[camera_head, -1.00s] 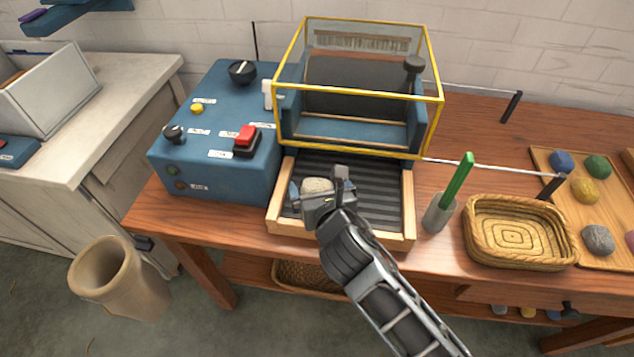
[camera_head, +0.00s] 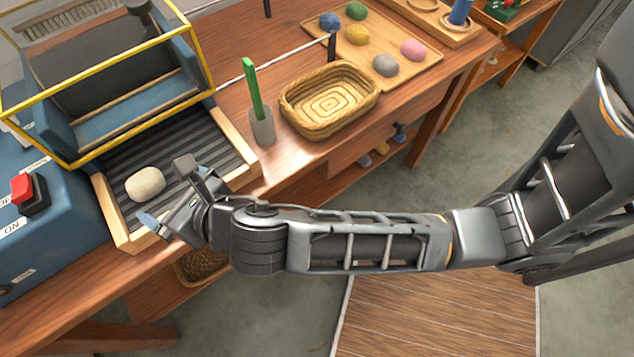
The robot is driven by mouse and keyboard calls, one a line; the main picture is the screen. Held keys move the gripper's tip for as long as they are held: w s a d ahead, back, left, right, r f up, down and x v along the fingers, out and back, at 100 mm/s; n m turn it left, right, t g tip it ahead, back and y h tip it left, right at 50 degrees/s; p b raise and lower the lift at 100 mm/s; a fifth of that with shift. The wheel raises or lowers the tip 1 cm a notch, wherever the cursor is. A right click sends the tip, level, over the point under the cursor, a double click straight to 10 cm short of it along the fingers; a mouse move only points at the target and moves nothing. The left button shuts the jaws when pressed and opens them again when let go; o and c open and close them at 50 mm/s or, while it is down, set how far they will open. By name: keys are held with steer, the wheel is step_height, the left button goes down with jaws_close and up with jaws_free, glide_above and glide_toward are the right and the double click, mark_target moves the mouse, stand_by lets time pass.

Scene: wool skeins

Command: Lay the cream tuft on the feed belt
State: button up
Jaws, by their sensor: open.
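The cream tuft (camera_head: 146,184) lies on the dark ribbed feed belt (camera_head: 205,147), towards its front left part. The belt sits in a pale wooden frame in front of the yellow-edged guard. My gripper (camera_head: 166,192) is open and empty, just in front of and to the right of the tuft, low over the belt's front edge. Its two fingers stand apart, and the tuft shows clear of them.
A blue control box (camera_head: 45,215) with a red switch stands left of the belt. A grey cup (camera_head: 262,127) with a green stick and an empty woven basket (camera_head: 330,128) stand to the right. A wooden tray (camera_head: 425,66) holds several coloured tufts behind them.

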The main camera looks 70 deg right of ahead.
steer(key=s+d+m+y, duration=0.2)
steer(key=s+m+y, duration=0.1)
steer(key=s+m, duration=1.35)
steer(key=s+r+m, duration=0.4)
steer(key=s+m, duration=0.2)
steer(key=m, duration=0.2)
steer(key=s+d+r+m+t, duration=0.1)
steer(key=s+r+m, duration=0.4)
steer(key=s+m, duration=0.2)
steer(key=shift+s+m+t, duration=0.2)
steer(key=shift+m+t, duration=0.1)
steer(key=shift+m, duration=0.35)
steer(key=shift+r, duration=0.1)
steer(key=shift+c, duration=0.2)
